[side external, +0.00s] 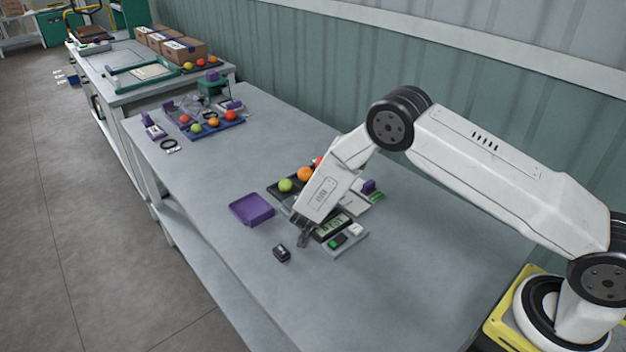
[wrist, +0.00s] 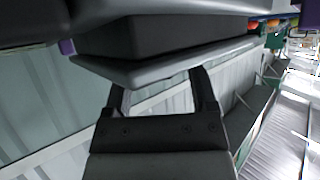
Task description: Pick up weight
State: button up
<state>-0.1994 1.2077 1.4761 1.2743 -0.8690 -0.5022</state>
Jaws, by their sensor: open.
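A small dark block with a pale mark on top (side external: 282,254), which looks like the weight, sits on the grey table in front of the scale. My gripper (side external: 303,238) is low over the table, just behind and to the right of the block, beside the scale, and apart from the block. In the wrist view my gripper (wrist: 161,85) shows two spread fingers with nothing between them that I can make out as held. A dark body with a grey edge (wrist: 150,50) fills the space beyond the fingertips. I cannot make out the weight in the wrist view.
The scale (side external: 350,240) with display and green button stands right of my gripper. An empty purple tray (side external: 252,208) lies to the left. A blue tray (side external: 205,131) stands farther back. The front right table is clear.

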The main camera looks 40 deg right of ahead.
dwell(0.3)
grip_shut()
jog(key=shift+r, duration=1)
jog(key=s+r, duration=1.1)
jog(key=s, duration=0.3)
jog(key=shift+a, duration=0.15)
